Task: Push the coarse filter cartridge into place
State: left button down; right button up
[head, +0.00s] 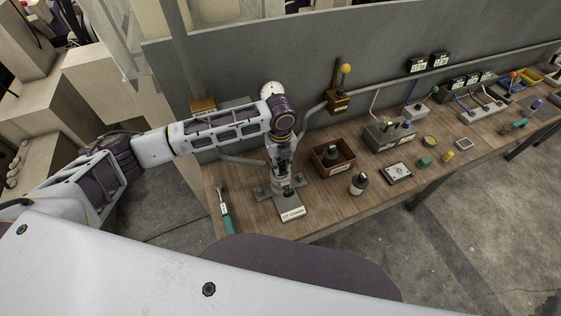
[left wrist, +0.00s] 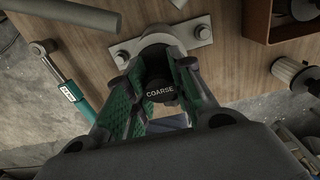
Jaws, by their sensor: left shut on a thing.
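The coarse filter cartridge (left wrist: 159,90) shows in the left wrist view as a dark cap lettered COARSE. It is between the green-padded fingers of my left gripper (left wrist: 158,95), which are shut on it. A pale round housing on a metal mounting plate (left wrist: 195,34) is just beyond the fingers. In the head view my left gripper (head: 283,172) points down over the bracket (head: 266,192) near the table's left end. A sign (head: 292,214) stands in front of it. How deep the cartridge sits is hidden by the fingers. My right gripper is not in view.
A green-handled wrench (head: 226,211) lies left of the bracket. A brown bin (head: 333,158) and a dark-topped cartridge (head: 358,184) stand to the right. Farther right are a grey box (head: 388,136) and a small framed panel (head: 397,173). A grey wall backs the wooden table.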

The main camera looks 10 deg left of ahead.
pick_arm(q)
jog(key=shift+f, duration=1.15)
jog(key=c, duration=1.1)
grip_release()
jog(key=shift+c, duration=0.2)
jog(key=shift+r, duration=6.05)
